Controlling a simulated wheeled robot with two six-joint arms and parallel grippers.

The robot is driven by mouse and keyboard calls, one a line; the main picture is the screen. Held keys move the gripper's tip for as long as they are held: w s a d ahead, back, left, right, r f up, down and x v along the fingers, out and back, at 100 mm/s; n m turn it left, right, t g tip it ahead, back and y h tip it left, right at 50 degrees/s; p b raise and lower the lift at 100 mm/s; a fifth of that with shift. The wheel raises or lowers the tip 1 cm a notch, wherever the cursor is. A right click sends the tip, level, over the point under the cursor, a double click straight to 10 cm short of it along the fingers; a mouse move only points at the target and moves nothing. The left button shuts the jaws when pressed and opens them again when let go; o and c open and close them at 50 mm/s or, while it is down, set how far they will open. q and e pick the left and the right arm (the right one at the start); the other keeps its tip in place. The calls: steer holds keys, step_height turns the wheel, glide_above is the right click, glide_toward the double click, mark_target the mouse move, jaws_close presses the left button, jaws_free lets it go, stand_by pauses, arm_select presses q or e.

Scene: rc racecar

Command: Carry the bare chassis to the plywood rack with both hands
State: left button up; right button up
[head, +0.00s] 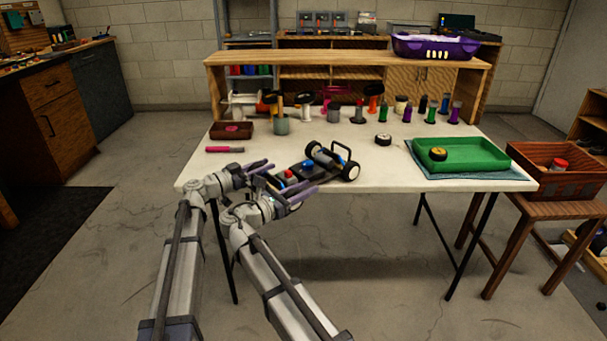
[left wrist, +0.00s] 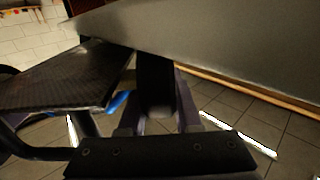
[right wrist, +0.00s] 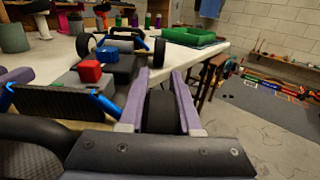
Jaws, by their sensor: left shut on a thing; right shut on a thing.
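The bare chassis (head: 322,162) is dark, with a red block, a blue part, black wheels and a hoop bar, at the white table's front edge. I cannot tell whether it touches the tabletop. My left gripper (head: 266,168) is shut on its near left end; the left wrist view shows a dark part (left wrist: 155,85) between the fingers. My right gripper (head: 308,191) is shut on its near right side, around a black wheel (right wrist: 162,112). A plywood rack-like shelf (head: 340,59) stands behind the tabletop; whether it is the task's rack is unclear.
The white table (head: 300,140) holds a green tray (head: 465,165) at right, a loose wheel (head: 383,140), a brown box (head: 232,130), a pink-handled tool (head: 224,149) and several spools and cups along the back. A brown crate (head: 553,180) stands on a stool at right.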

arm_select(q)
jaws_close()
arm_select(e)
jaws_close()
stand_by(0.6)
arm_select(q)
steer(key=shift+r, duration=0.15)
arm_select(e)
steer(key=shift+r, duration=0.15)
